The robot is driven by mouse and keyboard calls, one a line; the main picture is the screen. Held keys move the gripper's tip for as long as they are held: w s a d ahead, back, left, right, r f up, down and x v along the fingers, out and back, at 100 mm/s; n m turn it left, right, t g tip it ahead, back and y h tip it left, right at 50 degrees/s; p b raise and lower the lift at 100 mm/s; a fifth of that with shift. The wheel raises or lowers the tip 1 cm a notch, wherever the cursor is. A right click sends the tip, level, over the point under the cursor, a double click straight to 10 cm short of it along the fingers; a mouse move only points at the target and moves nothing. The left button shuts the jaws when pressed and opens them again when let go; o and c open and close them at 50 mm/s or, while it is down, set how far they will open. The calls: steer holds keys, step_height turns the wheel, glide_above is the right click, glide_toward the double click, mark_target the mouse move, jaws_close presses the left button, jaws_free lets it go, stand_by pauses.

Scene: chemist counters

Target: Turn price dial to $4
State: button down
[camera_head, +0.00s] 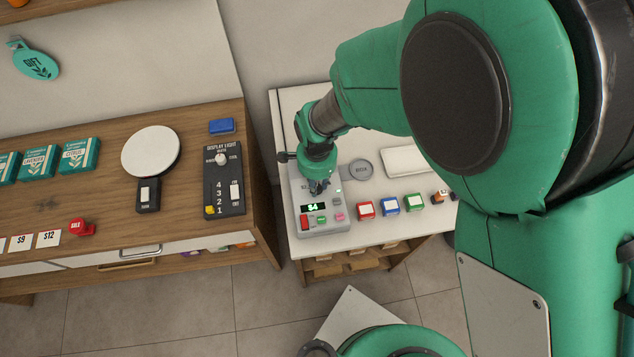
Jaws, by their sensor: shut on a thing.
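The price device is a light grey box (338,226) on the white counter in the middle of the view. Its small dark display (312,207) shows green characters that look like $4. Several coloured buttons sit below and beside the display. My gripper (318,186) points down at the top of the box, just behind the display, and is shut. The price dial is hidden by the gripper or too small to make out, but the jaws are closed at the place where it seems to sit.
Red (365,209), blue (388,204) and green (412,202) blocks stand right of the box. A round grey dish (360,170) and a white tray (405,161) lie behind. On the wooden counter at left are a dark display light panel (224,180) and a white round plate (150,151).

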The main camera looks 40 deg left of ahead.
steer(key=shift+m, duration=0.5)
steer(key=c, duration=1.8)
jaws_free()
steer(key=shift+o, duration=0.2)
steer(key=shift+r, duration=0.15)
step_height(320, 180, up, 12)
